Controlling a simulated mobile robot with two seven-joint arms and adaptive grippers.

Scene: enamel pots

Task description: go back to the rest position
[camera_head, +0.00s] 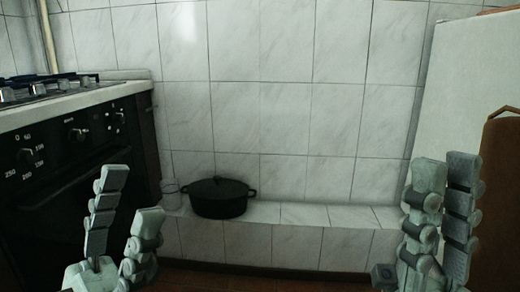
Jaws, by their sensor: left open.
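My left gripper (132,192) is at the lower left in front of the oven, with its grey jointed fingers apart and nothing between them. My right gripper (446,168) is at the lower right, with two grey jointed fingers standing upright side by side. I see no object held in it, but how far it is open is not clear. Both grippers are apart from the pot on the ledge. The lower parts of both hands run out of the bottom of the picture.
A black lidded pot (220,198) stands on a white tiled ledge (308,214) along the wall. A clear glass (171,195) is beside it. A black oven (62,165) stands at left, a white panel (465,85) and a brown board (501,160) at right. The middle is free.

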